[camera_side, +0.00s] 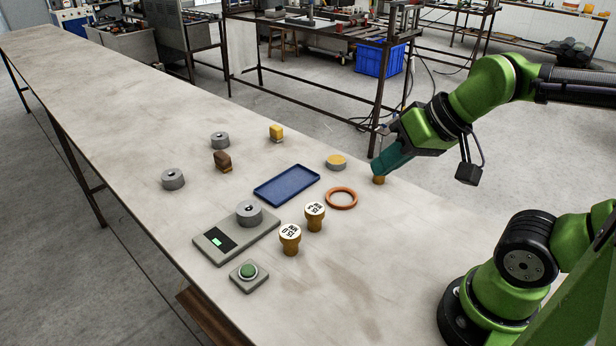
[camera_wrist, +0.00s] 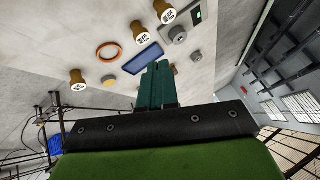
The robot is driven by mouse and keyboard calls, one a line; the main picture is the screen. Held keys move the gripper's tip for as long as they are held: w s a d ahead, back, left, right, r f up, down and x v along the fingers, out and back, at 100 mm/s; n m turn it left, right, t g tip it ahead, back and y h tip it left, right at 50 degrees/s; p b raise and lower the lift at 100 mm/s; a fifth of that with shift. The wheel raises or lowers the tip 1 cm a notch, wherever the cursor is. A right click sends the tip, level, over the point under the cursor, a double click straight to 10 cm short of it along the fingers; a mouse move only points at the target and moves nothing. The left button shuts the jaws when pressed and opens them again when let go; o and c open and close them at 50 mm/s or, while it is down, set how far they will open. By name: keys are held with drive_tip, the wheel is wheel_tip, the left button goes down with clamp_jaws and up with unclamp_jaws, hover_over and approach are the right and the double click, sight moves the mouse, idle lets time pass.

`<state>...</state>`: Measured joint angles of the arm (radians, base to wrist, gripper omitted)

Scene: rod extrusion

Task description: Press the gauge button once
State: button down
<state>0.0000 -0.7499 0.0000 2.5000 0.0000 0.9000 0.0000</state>
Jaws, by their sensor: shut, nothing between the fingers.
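The green button (camera_side: 248,270) sits on a small grey box at the front of the table in the side view. Beside it is the flat grey gauge (camera_side: 213,244) with a lit green display, and a grey cylinder (camera_side: 249,213) stands on it. The gauge's edge (camera_wrist: 197,14) also shows at the top of the wrist view; I cannot make out the button there. My gripper (camera_side: 378,168) has teal fingers, shut and empty, at the right side of the table, well away from the button. The fingers (camera_wrist: 158,70) point up the middle of the wrist view.
Two brass plugs (camera_side: 290,240) (camera_side: 315,216) with marked tops stand close to the gauge and button. A third (camera_wrist: 76,76) stands near my gripper. An orange ring (camera_side: 341,198), blue tray (camera_side: 286,184) and yellow disc (camera_side: 336,161) lie between. Grey cylinders and small blocks stand farther left.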

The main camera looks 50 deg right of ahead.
idle(0.7)
drive_tip(key=n+y, duration=0.2)
drive_tip(key=y, duration=0.1)
hover_over(253, 269)
wheel_tip(253, 269, down, 11)
drive_tip(key=shift+f, duration=0.2)
drive_tip(key=shift+f, duration=4.35)
